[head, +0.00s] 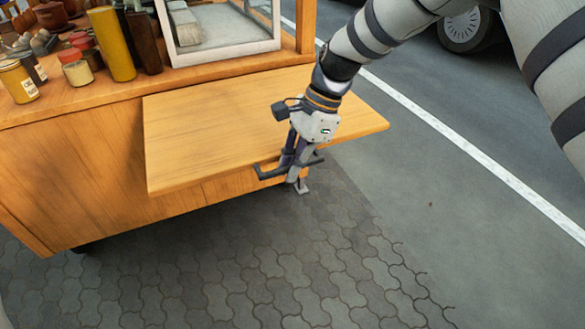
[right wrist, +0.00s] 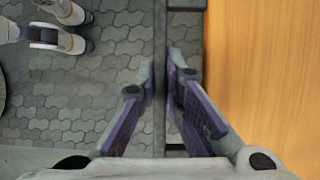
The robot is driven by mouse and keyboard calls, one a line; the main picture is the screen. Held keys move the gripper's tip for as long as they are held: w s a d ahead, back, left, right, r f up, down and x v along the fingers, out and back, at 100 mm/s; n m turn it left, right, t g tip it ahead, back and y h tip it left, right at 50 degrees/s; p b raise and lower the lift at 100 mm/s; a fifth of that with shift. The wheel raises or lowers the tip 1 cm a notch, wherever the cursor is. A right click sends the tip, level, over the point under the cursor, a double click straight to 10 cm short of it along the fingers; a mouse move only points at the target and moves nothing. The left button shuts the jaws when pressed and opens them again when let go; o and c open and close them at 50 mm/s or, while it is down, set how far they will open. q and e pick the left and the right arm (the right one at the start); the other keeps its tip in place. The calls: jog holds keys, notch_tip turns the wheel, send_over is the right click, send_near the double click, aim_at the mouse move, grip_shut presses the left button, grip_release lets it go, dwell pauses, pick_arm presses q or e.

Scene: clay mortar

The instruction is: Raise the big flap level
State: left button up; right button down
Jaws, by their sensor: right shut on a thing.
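The big flap (head: 205,135) is a wide light-wood board on the side of the wooden cart. It stands out from the cart and looks about level; its exact tilt is hard to tell. A dark bar handle (head: 268,175) is on its outer edge. My right gripper (head: 296,170) is at this edge, fingers pointing down, shut on the handle. In the right wrist view the fingers (right wrist: 163,78) close around the dark handle bar (right wrist: 160,35), with the flap (right wrist: 262,70) to the right. My left gripper is not in view.
The cart counter (head: 60,107) holds several jars, a yellow cylinder (head: 112,45) and a white-framed glass case (head: 220,53). Paving (head: 240,265) in front of the flap is clear. A road with a white line (head: 480,165) and a vehicle wheel (head: 466,28) lie to the right.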

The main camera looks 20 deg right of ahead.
jog(key=c, duration=2)
grip_release()
jog(key=shift+r, duration=0.1)
jog(key=shift+o, duration=0.2)
jog(key=v, duration=1.2)
